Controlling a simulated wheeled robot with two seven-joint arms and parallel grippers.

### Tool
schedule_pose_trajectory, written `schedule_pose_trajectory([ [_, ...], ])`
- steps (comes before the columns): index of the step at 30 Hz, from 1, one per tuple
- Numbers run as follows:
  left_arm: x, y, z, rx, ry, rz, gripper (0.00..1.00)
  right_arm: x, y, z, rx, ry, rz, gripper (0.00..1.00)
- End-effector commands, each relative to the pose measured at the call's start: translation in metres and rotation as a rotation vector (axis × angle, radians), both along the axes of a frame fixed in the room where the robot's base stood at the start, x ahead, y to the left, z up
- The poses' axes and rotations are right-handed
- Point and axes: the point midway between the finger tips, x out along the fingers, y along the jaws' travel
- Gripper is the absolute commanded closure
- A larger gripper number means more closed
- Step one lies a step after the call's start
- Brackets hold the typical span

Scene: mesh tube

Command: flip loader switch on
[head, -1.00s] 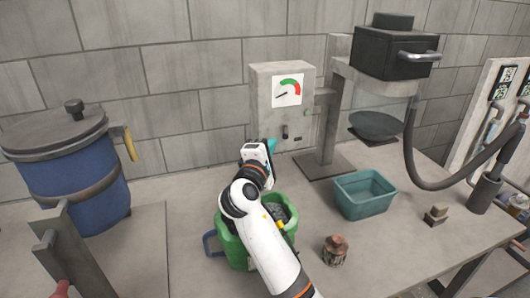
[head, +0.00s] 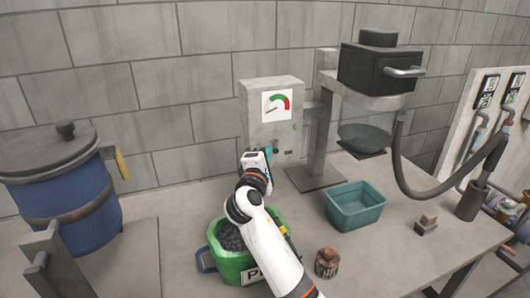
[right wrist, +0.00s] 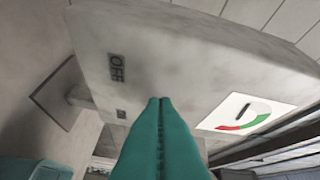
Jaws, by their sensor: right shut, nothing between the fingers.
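The grey loader box (head: 271,125) stands against the wall and carries a round-scale gauge (head: 277,105). In the right wrist view its face (right wrist: 180,65) fills much of the picture, with a dark OFF label (right wrist: 117,67) and a small dark rectangle (right wrist: 121,113) near it. My right gripper (head: 268,152) is shut and empty, its teal fingertips close to the lower front of the box. The shut fingers (right wrist: 160,105) also show in the right wrist view. I cannot tell whether they touch the switch, which is largely hidden. My left gripper is out of view.
A green bucket (head: 228,268) of dark pellets stands under my right arm. A teal bin (head: 354,212) and a small rusty jar (head: 327,263) are to the right. A blue tank (head: 80,215) stands left. A black hopper (head: 378,70) with a hose (head: 420,185) is behind.

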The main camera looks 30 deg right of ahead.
Motion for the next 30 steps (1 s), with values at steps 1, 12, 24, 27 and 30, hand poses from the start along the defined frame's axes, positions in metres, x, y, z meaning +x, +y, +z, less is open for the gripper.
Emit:
schedule_pose_trajectory([
  [1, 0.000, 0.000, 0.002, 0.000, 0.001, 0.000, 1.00, -0.001, -0.001, 0.001, -0.001, 0.001, 0.006, 1.00],
  [12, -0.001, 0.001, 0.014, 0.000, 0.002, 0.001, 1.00, -0.004, -0.003, 0.001, -0.001, 0.001, 0.067, 1.00],
  [24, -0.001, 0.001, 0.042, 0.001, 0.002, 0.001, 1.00, -0.012, -0.010, 0.005, -0.004, 0.002, 0.203, 1.00],
  [27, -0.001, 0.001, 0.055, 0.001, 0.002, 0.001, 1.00, -0.016, -0.014, 0.006, -0.006, 0.006, 0.274, 1.00],
  [30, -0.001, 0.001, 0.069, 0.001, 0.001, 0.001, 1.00, -0.020, -0.019, 0.006, -0.006, 0.006, 0.361, 1.00],
])
